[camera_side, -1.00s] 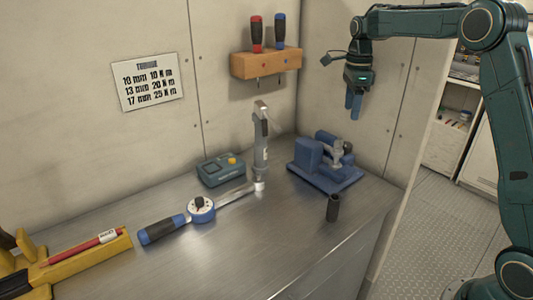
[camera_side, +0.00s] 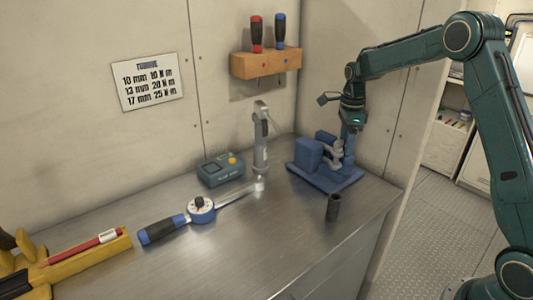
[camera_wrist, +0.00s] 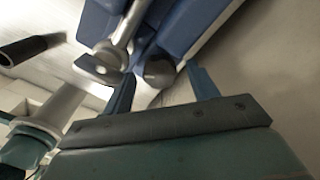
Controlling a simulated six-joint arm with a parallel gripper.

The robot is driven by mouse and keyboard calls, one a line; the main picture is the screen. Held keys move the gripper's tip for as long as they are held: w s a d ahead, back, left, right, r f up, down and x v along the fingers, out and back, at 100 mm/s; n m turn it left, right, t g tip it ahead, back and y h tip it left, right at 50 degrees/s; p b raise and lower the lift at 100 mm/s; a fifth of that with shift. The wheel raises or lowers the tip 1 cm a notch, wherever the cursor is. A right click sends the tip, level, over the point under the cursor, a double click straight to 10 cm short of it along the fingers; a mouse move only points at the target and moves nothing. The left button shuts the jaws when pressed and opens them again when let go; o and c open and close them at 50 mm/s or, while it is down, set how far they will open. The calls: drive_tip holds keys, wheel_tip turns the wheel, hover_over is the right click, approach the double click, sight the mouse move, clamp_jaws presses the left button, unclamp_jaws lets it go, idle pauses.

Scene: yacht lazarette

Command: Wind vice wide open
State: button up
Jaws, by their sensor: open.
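The blue vice (camera_side: 308,156) stands on its blue base at the right end of the steel bench, with a metal screw part (camera_side: 331,157) on its right side. My gripper (camera_side: 347,155) points down at that right side. In the wrist view the gripper (camera_wrist: 162,88) is open, its two blue fingers apart. A dark round end (camera_wrist: 158,70) of the vice's screw shows between the fingertips, and a metal bar (camera_wrist: 130,22) and a shiny rounded piece (camera_wrist: 100,66) lie beside it. I cannot tell whether the fingers touch anything. The gap between the vice jaws is not clear.
A dark socket (camera_side: 333,208) stands in front of the vice. A screwdriver rack (camera_side: 265,65) hangs on the wall. The front middle of the bench is clear.

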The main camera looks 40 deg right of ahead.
drive_tip(key=c, duration=1)
drive_tip(key=shift+n, duration=0.7)
drive_tip(key=o, duration=1)
